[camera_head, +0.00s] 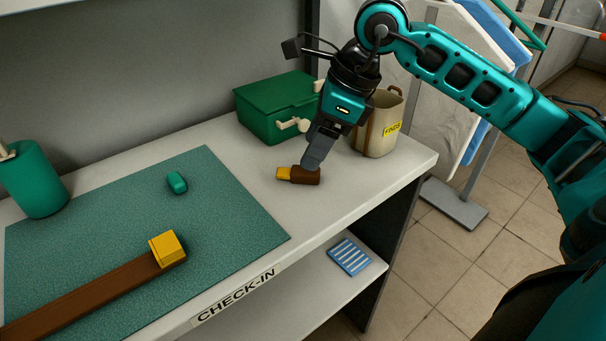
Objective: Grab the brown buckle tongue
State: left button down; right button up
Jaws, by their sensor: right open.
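The brown buckle tongue (305,176), a small brown block with a yellow end, lies on the white counter right of the green mat. My right gripper (312,163) comes down over it from above, its fingertips at the brown part. The jaws are open, and I cannot tell whether they touch the tongue. The finger hides part of its top. A brown strap (90,298) with a yellow buckle (167,249) on its end lies on the mat. My left gripper is out of view.
A green box (270,108) and a beige bin (381,125) stand behind the gripper. The green mat (215,200) holds a small green piece (177,182). A green container (33,180) stands at left. The counter's front edge reads CHECK-IN.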

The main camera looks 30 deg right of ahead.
aim_at(298, 174)
jog(key=x, duration=0.5)
jog(key=shift+s+d, duration=0.1)
jog(key=shift+s, duration=0.1)
grip_shut()
dwell(0.3)
